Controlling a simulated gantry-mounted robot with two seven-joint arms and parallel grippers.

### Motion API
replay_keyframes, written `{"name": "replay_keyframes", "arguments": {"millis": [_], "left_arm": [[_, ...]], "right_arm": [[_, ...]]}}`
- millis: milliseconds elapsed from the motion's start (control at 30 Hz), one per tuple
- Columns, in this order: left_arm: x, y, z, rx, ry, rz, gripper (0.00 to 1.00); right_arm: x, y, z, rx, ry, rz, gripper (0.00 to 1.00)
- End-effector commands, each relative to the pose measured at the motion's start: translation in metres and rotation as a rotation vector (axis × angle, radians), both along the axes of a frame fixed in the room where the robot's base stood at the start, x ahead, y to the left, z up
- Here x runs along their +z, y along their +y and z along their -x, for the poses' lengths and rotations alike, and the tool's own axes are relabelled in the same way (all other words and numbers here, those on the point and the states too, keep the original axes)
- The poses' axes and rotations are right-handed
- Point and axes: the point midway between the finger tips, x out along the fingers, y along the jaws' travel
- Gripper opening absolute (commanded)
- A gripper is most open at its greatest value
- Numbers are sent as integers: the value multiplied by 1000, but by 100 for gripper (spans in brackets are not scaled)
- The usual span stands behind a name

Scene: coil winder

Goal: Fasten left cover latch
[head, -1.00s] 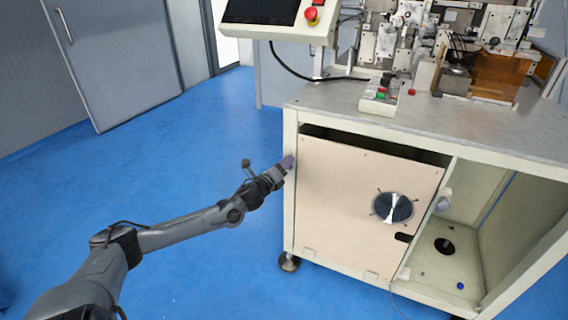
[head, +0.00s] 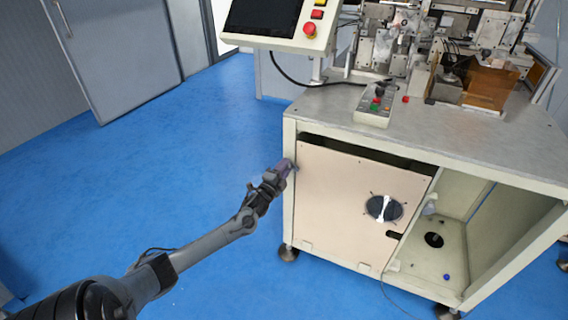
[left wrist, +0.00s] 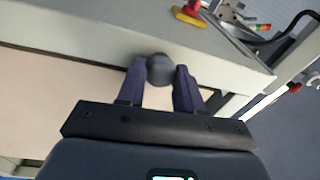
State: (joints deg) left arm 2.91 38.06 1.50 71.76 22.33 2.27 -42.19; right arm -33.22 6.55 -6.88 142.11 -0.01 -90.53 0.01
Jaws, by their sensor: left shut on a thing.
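The beige cover panel (head: 335,200) closes the left part of the cabinet front, with a dark gap along its top edge. My left gripper (head: 288,166) is at the panel's upper left edge, by the cabinet's corner post. In the left wrist view my left gripper (left wrist: 160,80) has its two dark fingers shut around a round grey knob (left wrist: 160,69), which looks like the left latch. The knob sits just under the pale cabinet frame; in the head view the gripper hides it. My right gripper is in neither view.
A round fan opening (head: 384,208) is in the panel's right half. A white knob (head: 429,207) is beside the panel's right edge. The open cabinet bay (head: 455,225) is to the right. A button box (head: 374,106) lies on the tabletop. Blue floor (head: 190,170) left of the cabinet is clear.

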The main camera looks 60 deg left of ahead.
Motion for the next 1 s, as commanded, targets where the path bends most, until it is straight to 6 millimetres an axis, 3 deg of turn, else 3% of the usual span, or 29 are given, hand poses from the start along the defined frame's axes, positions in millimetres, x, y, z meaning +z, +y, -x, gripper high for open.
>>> {"name": "replay_keyframes", "arguments": {"millis": [100,500,1000], "left_arm": [[5,-1,-1,0,-64,97,5],[4,-1,-1,0,-245,380,5],[3,-1,-1,-2,-343,533,5]], "right_arm": [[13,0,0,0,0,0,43],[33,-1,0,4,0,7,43],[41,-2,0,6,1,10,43]]}}
